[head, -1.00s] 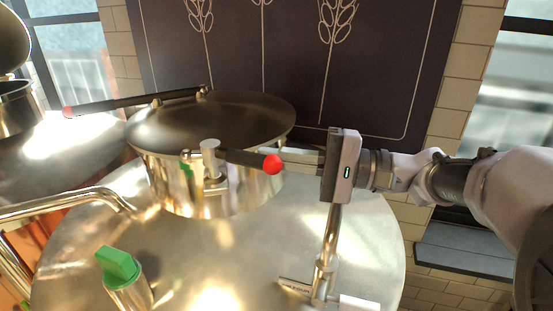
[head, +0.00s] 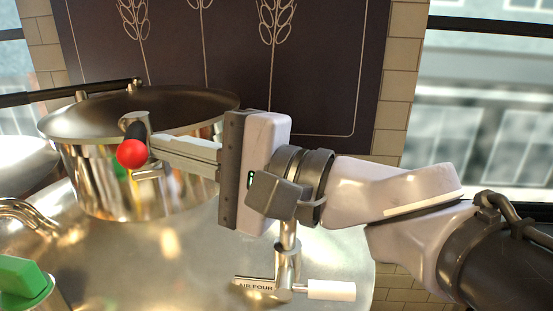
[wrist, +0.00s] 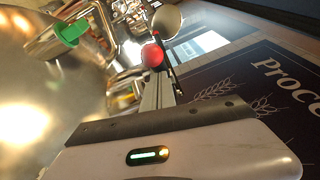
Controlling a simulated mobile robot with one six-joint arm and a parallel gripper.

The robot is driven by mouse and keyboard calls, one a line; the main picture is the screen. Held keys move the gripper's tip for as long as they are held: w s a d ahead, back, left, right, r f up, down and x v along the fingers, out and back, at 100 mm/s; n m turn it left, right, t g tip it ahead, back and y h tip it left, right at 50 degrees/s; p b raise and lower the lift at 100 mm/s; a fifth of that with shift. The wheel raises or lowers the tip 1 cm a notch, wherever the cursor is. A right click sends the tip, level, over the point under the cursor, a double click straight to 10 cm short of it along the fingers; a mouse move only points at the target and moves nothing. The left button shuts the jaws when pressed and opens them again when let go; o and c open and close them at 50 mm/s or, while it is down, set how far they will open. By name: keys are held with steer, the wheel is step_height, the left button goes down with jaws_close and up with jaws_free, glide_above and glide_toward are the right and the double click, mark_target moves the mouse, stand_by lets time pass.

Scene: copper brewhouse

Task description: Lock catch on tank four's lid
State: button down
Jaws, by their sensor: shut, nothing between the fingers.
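The tank's neck (head: 105,185) is shiny metal with a dark domed lid (head: 140,108) down on it. The catch is a black lever (head: 136,129) with a red ball knob (head: 132,153), on the neck's front under the lid's rim. The lever points toward the head camera. My gripper (head: 157,144) is shut and empty, its fingertips right beside the knob and lever on the right. In the wrist view, the red knob (wrist: 152,56) shows just beyond the fingertips (wrist: 156,76). Whether they touch is unclear.
A pipe with a white-handled valve (head: 330,290) and a tag reading "AIR FOUR" (head: 255,286) rises below my gripper. A curved pipe (head: 30,215) lies left. A dark wall panel (head: 330,70) is behind.

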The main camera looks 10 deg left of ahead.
steer(key=s+a+b, duration=0.3)
steer(key=b, duration=0.1)
steer(key=shift+f, duration=0.15)
steer(key=shift+s+a+b, duration=0.3)
steer(key=shift+a+b, duration=0.3)
steer(key=shift+s+a+b, duration=0.25)
steer(key=shift+a+b, duration=0.3)
steer(key=shift+a, duration=0.05)
steer(key=shift+r, duration=0.2)
steer(key=b, duration=0.2)
glide_toward(139, 163)
steer(key=s+d, duration=0.1)
steer(key=d, duration=0.1)
steer(key=s+d, duration=0.2)
